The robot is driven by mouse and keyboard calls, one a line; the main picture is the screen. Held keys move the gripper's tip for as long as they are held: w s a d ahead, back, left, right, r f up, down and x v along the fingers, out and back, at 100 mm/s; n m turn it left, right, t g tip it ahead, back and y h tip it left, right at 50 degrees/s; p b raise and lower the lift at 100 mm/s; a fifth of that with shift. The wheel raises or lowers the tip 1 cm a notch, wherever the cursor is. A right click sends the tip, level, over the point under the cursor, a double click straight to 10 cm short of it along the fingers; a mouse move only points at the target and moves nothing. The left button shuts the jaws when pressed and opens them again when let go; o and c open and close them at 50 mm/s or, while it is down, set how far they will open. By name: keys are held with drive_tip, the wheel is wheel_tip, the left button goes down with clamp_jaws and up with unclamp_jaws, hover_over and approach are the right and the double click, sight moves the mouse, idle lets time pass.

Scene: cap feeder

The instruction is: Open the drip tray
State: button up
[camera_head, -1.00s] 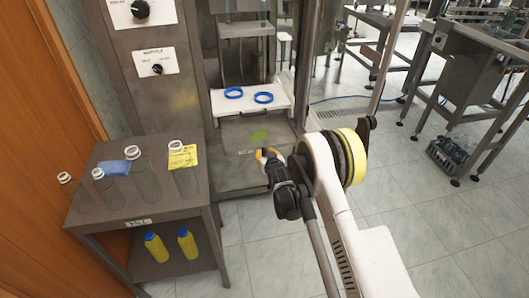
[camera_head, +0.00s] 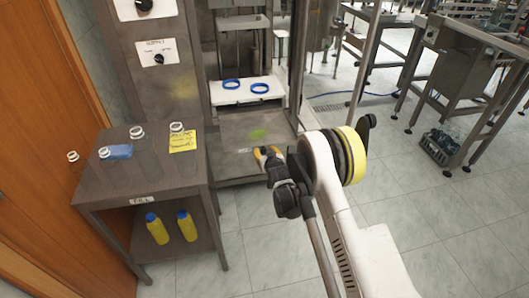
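The drip tray (camera_head: 232,133) appears to be the flat grey metal surface low in the machine, below the white shelf. It bears a green patch (camera_head: 257,134) and a small, unreadable mark near its front edge. I cannot make out any gap that shows it pulled out. My gripper (camera_head: 266,154) is at the front right of this surface, overlapping its edge in the picture. The gripper's fingers are small and partly hidden by my wrist, so I cannot tell their opening or whether they touch the tray.
A white shelf (camera_head: 222,97) with two blue rings (camera_head: 260,88) is above the tray. At left, a metal table (camera_head: 110,185) bears clear bottles, a blue cloth (camera_head: 120,151) and a yellow note (camera_head: 183,142). Yellow bottles (camera_head: 157,229) stand on its lower shelf.

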drive_tip(key=shift+o, duration=0.4)
drive_tip(key=shift+s, duration=0.1)
drive_tip(key=v, duration=0.7)
drive_tip(key=shift+s+d, duration=0.1)
drive_tip(key=shift+s, duration=0.05)
